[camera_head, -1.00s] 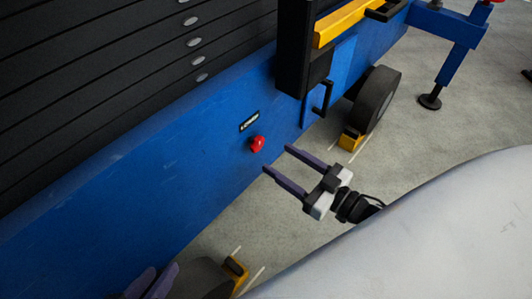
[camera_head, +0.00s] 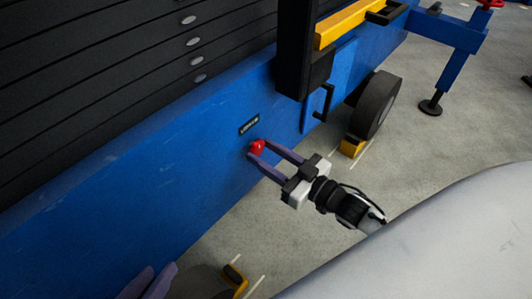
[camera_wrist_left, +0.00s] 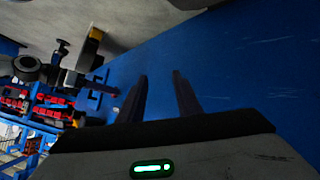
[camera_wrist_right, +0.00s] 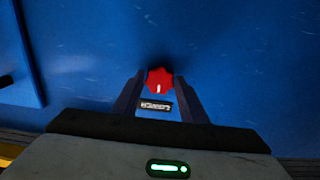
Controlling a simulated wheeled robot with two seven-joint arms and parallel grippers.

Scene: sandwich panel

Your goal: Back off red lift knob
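The red knob (camera_head: 257,147) sits on the blue side panel (camera_head: 180,165), just below a small dark label (camera_head: 249,125). My right gripper (camera_head: 259,154) is at the knob, with its fingertips on either side of it. The right wrist view shows the red lobed knob (camera_wrist_right: 159,80) between the ends of the two open fingers; I cannot tell whether they touch it. My left gripper (camera_head: 150,284) is at the bottom left of the head view, beside the panel. The left wrist view shows its fingers (camera_wrist_left: 160,82) apart with nothing between them.
A black box with a yellow bar (camera_head: 345,22) and a black handle (camera_head: 324,101) stand right of the knob. A wheel (camera_head: 375,105) with a yellow chock (camera_head: 352,147) is beyond. Bare floor (camera_head: 425,145) lies in front of the panel.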

